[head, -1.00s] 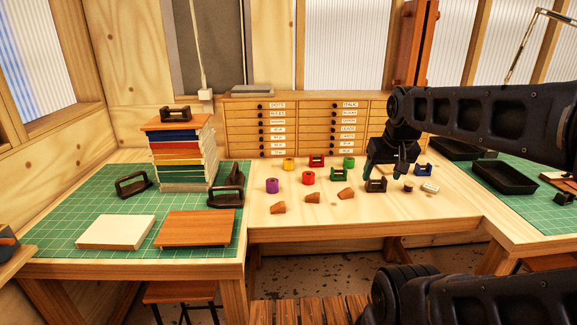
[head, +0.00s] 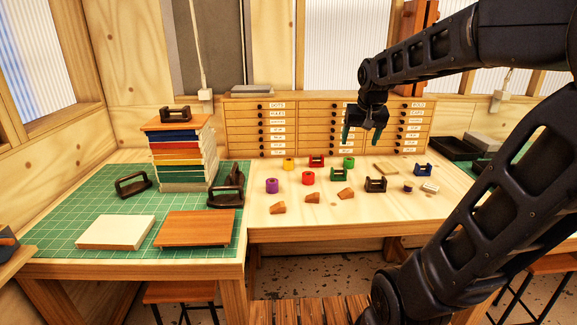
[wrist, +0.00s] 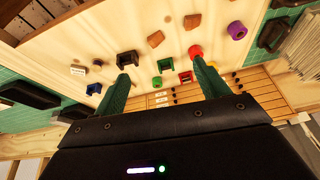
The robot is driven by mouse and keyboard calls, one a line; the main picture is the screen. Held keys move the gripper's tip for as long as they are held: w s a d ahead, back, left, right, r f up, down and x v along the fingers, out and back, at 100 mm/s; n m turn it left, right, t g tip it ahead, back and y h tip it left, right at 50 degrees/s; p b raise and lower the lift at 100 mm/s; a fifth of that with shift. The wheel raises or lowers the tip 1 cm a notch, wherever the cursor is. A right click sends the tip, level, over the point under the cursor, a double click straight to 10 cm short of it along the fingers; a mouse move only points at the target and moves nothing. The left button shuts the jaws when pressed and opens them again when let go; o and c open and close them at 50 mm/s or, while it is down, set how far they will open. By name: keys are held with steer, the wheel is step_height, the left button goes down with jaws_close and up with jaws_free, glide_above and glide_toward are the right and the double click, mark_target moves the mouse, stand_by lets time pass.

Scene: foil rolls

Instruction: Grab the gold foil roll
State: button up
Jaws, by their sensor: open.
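The gold foil roll (head: 289,163) stands on the light wooden table at the back left of the group of rolls, in front of the drawer cabinet. In the wrist view a small yellow part of it (wrist: 212,64) shows just beside the right finger, partly hidden. My gripper (head: 362,134) is open and empty, raised above the back of the table, to the right of the gold roll and apart from it. Its green fingers point down. A red roll (head: 308,178), a purple roll (head: 272,186) and a green roll (head: 348,162) stand nearby.
A red dispenser (head: 317,161) stands right of the gold roll. Green (head: 340,174), black (head: 376,185) and blue (head: 423,169) dispensers stand farther right. Brown wedge pieces (head: 312,198) lie in front. The drawer cabinet (head: 290,127) closes off the back; stacked books (head: 182,160) stand left.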

steer(key=w+a, duration=0.3)
steer(key=w, duration=0.8)
steer(key=m+h, duration=0.1)
steer(key=m, duration=0.1)
glide_toward(288, 159)
steer(key=x, duration=0.5)
steer(key=shift+a+f, duration=0.15)
steer(key=shift+a, duration=0.05)
steer(key=shift+d+x, duration=0.15)
steer(key=shift+x, duration=1.25)
steer(key=shift+d+x, duration=0.1)
steer(key=shift+x, duration=1.3)
steer(key=shift+s, duration=0.1)
steer(key=shift+c, duration=0.4)
steer(key=c, duration=1)
